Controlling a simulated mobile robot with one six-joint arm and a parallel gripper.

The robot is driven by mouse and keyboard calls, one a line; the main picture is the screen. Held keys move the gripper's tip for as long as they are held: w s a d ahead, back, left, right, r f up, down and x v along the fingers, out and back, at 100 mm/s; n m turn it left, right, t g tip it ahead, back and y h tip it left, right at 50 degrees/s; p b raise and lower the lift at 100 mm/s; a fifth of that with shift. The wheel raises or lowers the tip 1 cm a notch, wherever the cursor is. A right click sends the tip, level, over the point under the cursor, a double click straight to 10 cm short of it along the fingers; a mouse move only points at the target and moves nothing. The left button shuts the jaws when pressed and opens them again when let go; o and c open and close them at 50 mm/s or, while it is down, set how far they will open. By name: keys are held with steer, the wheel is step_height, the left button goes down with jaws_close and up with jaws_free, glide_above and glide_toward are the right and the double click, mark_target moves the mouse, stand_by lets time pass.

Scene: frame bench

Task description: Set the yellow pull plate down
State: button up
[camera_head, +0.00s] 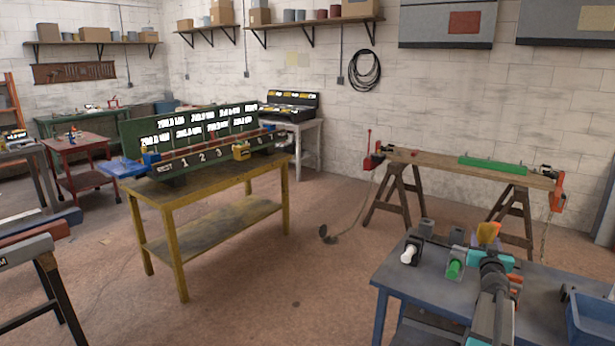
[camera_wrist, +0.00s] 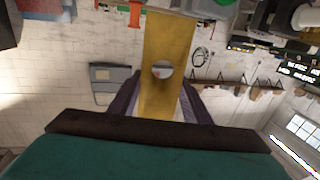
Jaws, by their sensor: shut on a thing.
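The yellow pull plate (camera_wrist: 166,38) stands between my gripper's fingers (camera_wrist: 158,102) in the wrist view, a long flat plate with a round hole in it. My gripper is shut on its near end. In the head view the plate (camera_head: 487,232) shows as an orange-yellow piece at the end of my arm, above the blue bench (camera_head: 408,285). My gripper (camera_head: 489,246) is just below it there, and its fingers are hard to make out. I cannot tell whether the plate touches anything besides the fingers.
A fixture with a white knob (camera_head: 409,254) and one with a green knob (camera_head: 454,268) stand on the bench left of my arm. A blue bin (camera_head: 590,318) is at the right. A sawhorse table (camera_head: 440,163) with a green bar (camera_head: 492,165) stands behind. Open floor lies left.

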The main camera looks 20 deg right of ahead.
steer(key=w+a+f+n+t+y, duration=0.15)
steer(key=w+a+n+y, duration=0.45)
steer(key=a, duration=1.2)
steer(key=w+a+n+t+y, duration=0.3)
steer(key=w+a+y, duration=0.4)
steer(key=a, duration=1.2)
steer(key=s+a+f+n+g+y, duration=0.2)
steer(key=s+a+n+y, duration=0.1)
steer(key=a, duration=0.7)
steer(key=s+a+f+n+g+y, duration=0.2)
steer(key=a+y, duration=0.4)
steer(key=a, duration=0.5)
steer(key=s+a+f+n+g+y, duration=0.2)
steer(key=s+a+n+g+y, duration=0.1)
steer(key=a, duration=0.8)
steer(key=shift+s+a+n+g+y, duration=0.15)
steer(key=shift+s+n+g+y, duration=0.2)
steer(key=shift+s+n+y, duration=0.55)
steer(key=shift+w+f, duration=0.1)
steer(key=shift+w, duration=0.1)
